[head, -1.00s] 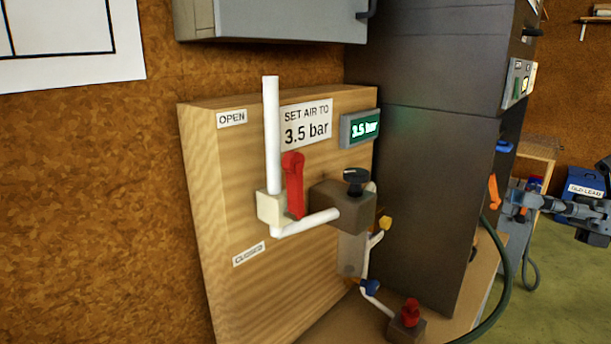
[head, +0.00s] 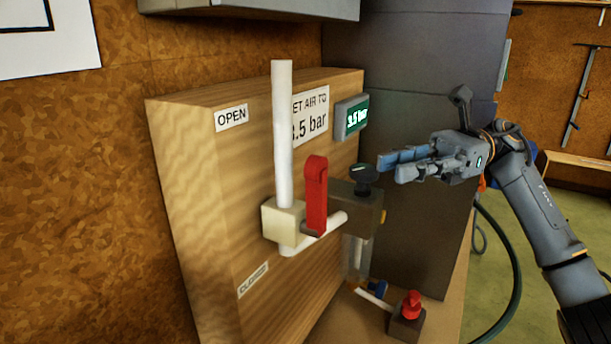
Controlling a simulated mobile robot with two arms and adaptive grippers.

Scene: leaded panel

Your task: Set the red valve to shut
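The red valve handle (head: 315,190) stands upright on a cream valve block (head: 283,222) in the white pipe, pointing up, on the side of the OPEN label (head: 231,117). The CLOSED label (head: 253,280) is below it on the wooden panel (head: 190,190). My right gripper (head: 389,168) comes in from the right, its two fingers pointing left with a gap between them. It is empty, just right of the black regulator knob (head: 364,176) and apart from the red handle. My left gripper is not in view.
A second, smaller red knob (head: 411,304) sits on a block on the bench below. A grey cabinet (head: 410,90) stands behind my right gripper, and a green hose (head: 515,280) hangs at the right.

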